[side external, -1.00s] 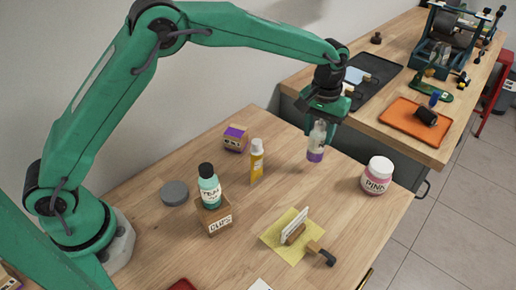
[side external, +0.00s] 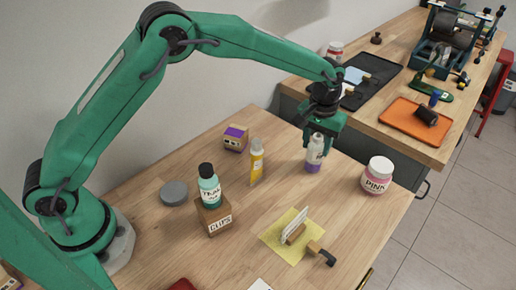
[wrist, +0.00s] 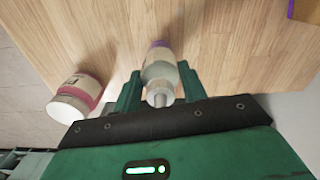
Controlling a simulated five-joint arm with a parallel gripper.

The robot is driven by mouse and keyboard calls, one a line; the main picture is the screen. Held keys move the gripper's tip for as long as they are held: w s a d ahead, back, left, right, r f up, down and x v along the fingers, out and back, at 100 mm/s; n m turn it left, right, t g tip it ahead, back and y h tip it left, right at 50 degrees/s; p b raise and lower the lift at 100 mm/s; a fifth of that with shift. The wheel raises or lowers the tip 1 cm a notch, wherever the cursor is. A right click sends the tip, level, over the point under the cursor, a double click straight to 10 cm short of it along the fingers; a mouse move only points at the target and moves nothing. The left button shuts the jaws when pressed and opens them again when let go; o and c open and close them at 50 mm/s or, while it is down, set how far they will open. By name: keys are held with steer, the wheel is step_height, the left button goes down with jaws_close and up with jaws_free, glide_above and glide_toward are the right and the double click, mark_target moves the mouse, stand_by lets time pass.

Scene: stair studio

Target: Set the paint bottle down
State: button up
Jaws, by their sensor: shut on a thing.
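The paint bottle (side external: 316,150) is pale and clear-grey with a purple band at its base. My gripper (side external: 320,138) is shut on its upper part and holds it nearly upright toward the far right of the wooden table. Its base is at or very near the tabletop; I cannot tell whether it touches. In the wrist view the bottle (wrist: 160,68) sits between the two green fingers (wrist: 160,88), its narrow top toward the camera and its purple end away.
A pink jar (side external: 377,176) stands right of the held bottle; it also shows in the wrist view (wrist: 78,98). A yellow tube (side external: 257,162), a purple-topped box (side external: 235,138) and a teal bottle (side external: 209,188) on a wooden block (side external: 214,217) stand left. A yellow sheet (side external: 282,251) lies in front.

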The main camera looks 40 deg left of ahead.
steer(key=shift+f, duration=0.15)
steer(key=o, duration=1)
steer(key=shift+o, duration=0.2)
step_height(320, 180, up, 12)
steer(key=shift+r, duration=0.15)
steer(key=shift+a+r, duration=0.1)
steer(key=shift+r, duration=0.05)
